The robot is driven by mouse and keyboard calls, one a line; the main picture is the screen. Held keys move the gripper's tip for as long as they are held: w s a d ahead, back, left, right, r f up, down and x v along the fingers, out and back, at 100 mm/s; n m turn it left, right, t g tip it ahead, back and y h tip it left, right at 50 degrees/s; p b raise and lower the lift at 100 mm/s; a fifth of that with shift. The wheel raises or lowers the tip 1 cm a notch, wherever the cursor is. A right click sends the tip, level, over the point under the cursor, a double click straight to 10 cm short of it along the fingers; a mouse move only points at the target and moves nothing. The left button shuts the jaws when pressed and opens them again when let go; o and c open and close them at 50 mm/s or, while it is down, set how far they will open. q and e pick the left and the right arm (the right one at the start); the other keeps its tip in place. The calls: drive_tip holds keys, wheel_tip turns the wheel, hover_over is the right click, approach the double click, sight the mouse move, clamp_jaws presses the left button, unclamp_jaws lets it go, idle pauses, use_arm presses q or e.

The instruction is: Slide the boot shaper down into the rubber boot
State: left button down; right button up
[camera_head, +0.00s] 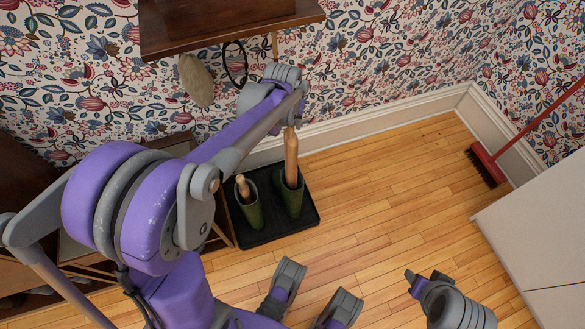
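Two dark green rubber boots stand upright side by side on a black tray (254,240). The right boot (291,203) has a long wooden boot shaper (291,155) standing upright at its opening; its lower end is hidden in the boot. The left boot (252,215) has another wooden shaper (243,189) sitting low in it, only its top part showing. My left gripper (291,121) is above the right boot and appears shut on the top of the long shaper, its fingers partly hidden by the arm. My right gripper (412,279) is low at the right, apart from the boots; its fingers are unclear.
A wooden shelf (235,27) juts from the papered wall above the boots, with a beige item (196,80) and a dark ring (235,64) hanging beneath. A red broom (488,165) leans at the right near a white panel (540,230). The wooden floor between is clear.

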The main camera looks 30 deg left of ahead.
sight(291, 162)
use_arm(q)
wheel_tip(291, 162, down, 22)
drive_tip(key=b, duration=0.5)
drive_tip(key=shift+w+r+b, duration=0.1)
drive_tip(key=shift+r+b, duration=0.15)
drive_tip(key=shift+b, duration=0.1)
use_arm(e)
wheel_tip(291, 162, down, 7)
drive_tip(key=shift+w+f, duration=0.2)
drive_tip(key=shift+w, duration=0.25)
use_arm(q)
drive_tip(key=shift+f+b, duration=0.5)
drive_tip(key=shift+f, duration=0.1)
drive_tip(key=shift+c, duration=2.4)
unclamp_jaws()
use_arm(e)
drive_tip(key=shift+w+f, duration=0.1)
drive_tip(key=shift+f, duration=0.4)
